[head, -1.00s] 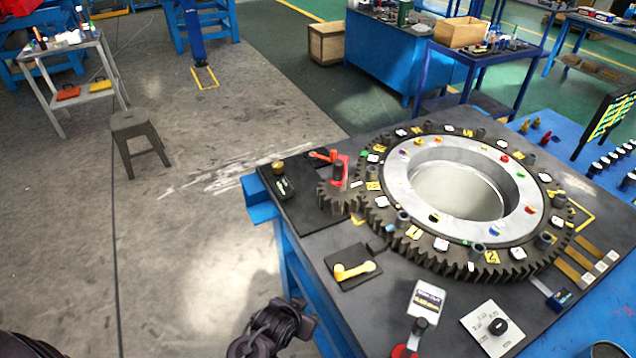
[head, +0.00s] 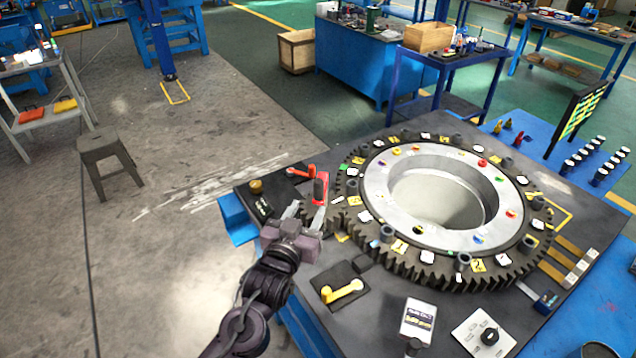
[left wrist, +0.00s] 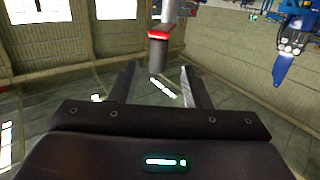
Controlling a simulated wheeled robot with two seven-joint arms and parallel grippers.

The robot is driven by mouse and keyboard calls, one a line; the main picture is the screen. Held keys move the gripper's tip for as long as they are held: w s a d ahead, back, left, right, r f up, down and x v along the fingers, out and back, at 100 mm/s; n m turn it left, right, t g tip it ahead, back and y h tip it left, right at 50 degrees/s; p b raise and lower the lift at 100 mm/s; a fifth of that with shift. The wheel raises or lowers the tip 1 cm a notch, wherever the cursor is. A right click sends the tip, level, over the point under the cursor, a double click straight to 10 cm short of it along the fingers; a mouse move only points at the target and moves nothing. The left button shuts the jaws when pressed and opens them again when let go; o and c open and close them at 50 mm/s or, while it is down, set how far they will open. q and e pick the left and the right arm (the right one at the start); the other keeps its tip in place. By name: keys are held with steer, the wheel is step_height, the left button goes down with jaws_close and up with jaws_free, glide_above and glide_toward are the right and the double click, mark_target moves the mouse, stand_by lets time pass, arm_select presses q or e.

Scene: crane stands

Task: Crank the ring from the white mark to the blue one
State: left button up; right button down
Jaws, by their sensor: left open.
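The large dark toothed ring (head: 425,265) lies flat on the table around a silver hub (head: 375,190). It carries several white, yellow and coloured marks; I cannot tell which white and blue ones are meant. At its left is a small gear, mostly hidden by my left gripper (head: 305,213). A red crank with a dark upright grip (head: 319,188) stands just beyond the fingertips. My left gripper is open and empty. In the left wrist view its fingers (left wrist: 160,82) are apart, with a red-banded post (left wrist: 158,35) beyond them, possibly the crank grip. The right gripper is not in view.
A white labelled box (head: 418,320) and a knob panel (head: 485,334) are at the front.

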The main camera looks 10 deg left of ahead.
mark_target(317, 188)
arm_select(q)
steer(key=shift+w+d+r+t, duration=0.15)
steer(key=shift+w+r+t, duration=0.35)
steer(key=shift+r, duration=0.45)
steer(key=w+p, duration=0.1)
steer(key=w, duration=0.3)
steer(key=w+p, duration=0.1)
steer(key=w, duration=0.2)
steer(key=shift+d+f+p, duration=0.15)
steer(key=shift+d+p, duration=0.15)
steer(key=shift+d, duration=0.1)
jaws_close()
